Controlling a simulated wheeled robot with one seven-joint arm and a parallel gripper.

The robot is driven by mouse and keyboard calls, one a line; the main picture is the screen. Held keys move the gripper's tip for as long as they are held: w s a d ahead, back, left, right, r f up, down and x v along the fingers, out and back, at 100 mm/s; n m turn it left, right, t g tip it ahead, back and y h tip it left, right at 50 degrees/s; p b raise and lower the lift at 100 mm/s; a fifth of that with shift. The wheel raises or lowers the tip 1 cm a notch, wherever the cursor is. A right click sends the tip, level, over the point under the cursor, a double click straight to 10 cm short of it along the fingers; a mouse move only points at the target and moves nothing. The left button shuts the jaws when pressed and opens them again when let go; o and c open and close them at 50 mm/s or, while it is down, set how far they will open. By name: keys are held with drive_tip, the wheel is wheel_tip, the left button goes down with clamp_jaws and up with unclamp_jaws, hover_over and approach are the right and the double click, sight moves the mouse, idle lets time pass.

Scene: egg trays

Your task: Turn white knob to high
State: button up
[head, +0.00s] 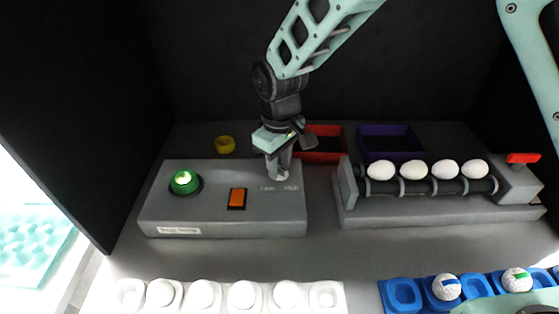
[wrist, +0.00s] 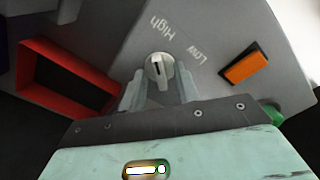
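The white knob (wrist: 158,68) sits on the grey control box (head: 220,219), near the printed words "Low" and "High". In the wrist view its ridge runs roughly up and down the picture. My gripper (wrist: 159,84) is over the knob with one finger on each side of it. The fingers stand apart, with the knob between their tips; I cannot tell whether they touch it. In the head view my gripper (head: 279,172) comes down from above at the box's right side and partly hides the knob.
The box also bears a lit green button (head: 183,182) and an orange switch (head: 237,198). A red bin (head: 322,156), a purple bin (head: 390,155) and a yellow ring (head: 225,145) are behind. An egg roller (head: 400,214) stands right. White (head: 222,305) and blue (head: 402,294) trays lie in front.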

clamp_jaws()
drive_tip(key=shift+m, duration=0.5)
unclamp_jaws()
